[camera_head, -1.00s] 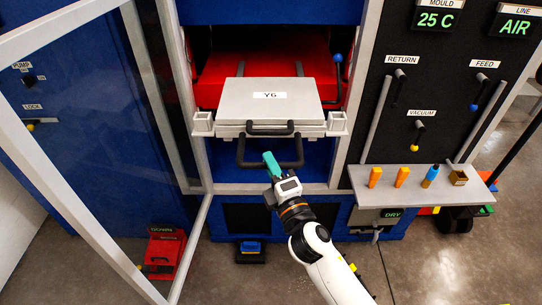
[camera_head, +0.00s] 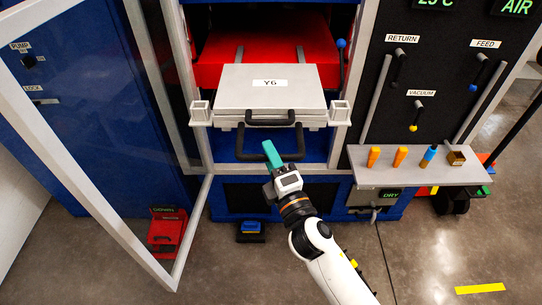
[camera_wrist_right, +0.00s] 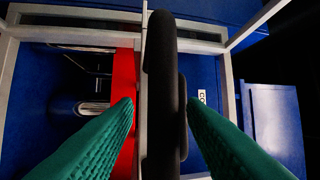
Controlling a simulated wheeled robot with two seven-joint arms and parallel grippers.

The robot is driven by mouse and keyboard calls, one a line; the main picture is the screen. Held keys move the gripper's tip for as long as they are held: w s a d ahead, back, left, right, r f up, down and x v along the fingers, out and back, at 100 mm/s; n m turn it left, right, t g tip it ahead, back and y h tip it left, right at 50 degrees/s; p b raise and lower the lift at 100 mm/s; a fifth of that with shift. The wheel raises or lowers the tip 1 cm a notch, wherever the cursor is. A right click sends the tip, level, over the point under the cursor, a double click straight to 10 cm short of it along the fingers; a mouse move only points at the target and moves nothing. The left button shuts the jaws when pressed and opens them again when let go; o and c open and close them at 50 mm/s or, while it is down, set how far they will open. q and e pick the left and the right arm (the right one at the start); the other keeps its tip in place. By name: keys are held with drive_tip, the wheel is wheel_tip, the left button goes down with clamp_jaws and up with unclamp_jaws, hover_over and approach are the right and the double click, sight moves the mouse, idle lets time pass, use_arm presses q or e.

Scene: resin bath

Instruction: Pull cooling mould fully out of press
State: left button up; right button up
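The cooling mould (camera_head: 240,92) is a flat grey block labelled Y6. It sits part way out of the press, on the ledge at its front opening. A short black handle (camera_head: 270,123) is on its front face, and a larger black U-shaped handle (camera_head: 244,155) hangs below. In the right wrist view the black bar (camera_wrist_right: 162,90) stands between the two spread fingers (camera_wrist_right: 156,108), with a clear gap on the left side. My left gripper is not in view.
A red block (camera_head: 268,60) is behind the mould inside the press. An open framed door (camera_head: 90,190) stands at left. A shelf (camera_head: 420,172) with several small items juts out at right, below levers. A red pedal (camera_head: 166,232) is on the floor.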

drive_tip(key=b+v, duration=0.3)
drive_tip(key=v, duration=0.9)
drive_tip(key=shift+b, duration=0.3)
